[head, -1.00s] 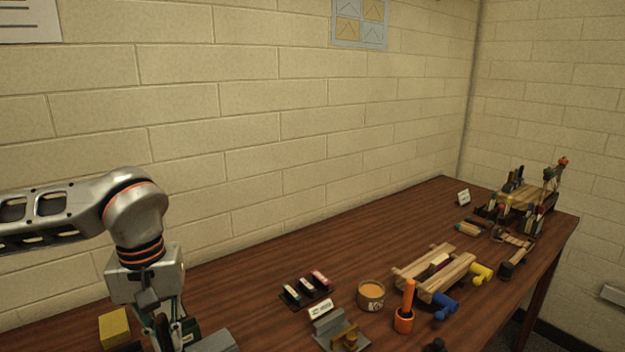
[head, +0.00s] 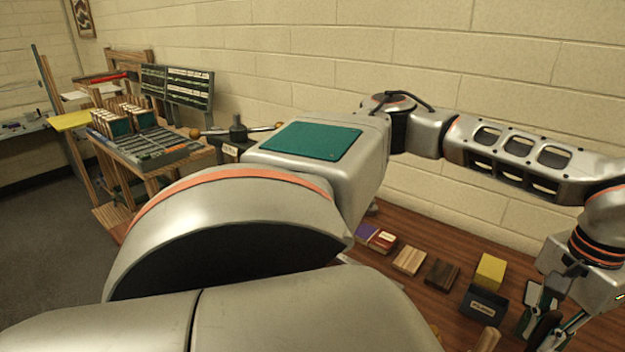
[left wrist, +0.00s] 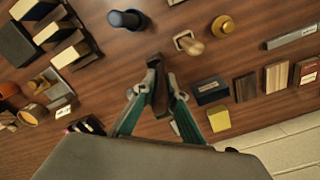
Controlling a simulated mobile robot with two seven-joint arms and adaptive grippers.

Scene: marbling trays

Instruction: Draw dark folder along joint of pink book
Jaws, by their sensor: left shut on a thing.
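My left gripper (head: 548,322) hangs over the table at the right of the head view. In the left wrist view its fingers (left wrist: 158,88) are shut on a dark brown, slim piece (left wrist: 158,97), which looks like the dark folder. The fingers hide part of it, and I cannot tell whether its tip touches the table. I cannot pick out the pink book; several dark blocks with pale edges (left wrist: 70,52) lie at the upper left of the wrist view. My right gripper is not in view.
A yellow block (head: 490,271) stands by a dark labelled box (head: 482,306). Wooden blocks (head: 409,260) and a red book-like block (head: 383,241) lie along the wall. A dark blue cylinder (left wrist: 128,20) and a brass knob (left wrist: 223,25) stand near the gripper. A tray rack (head: 160,148) is far left.

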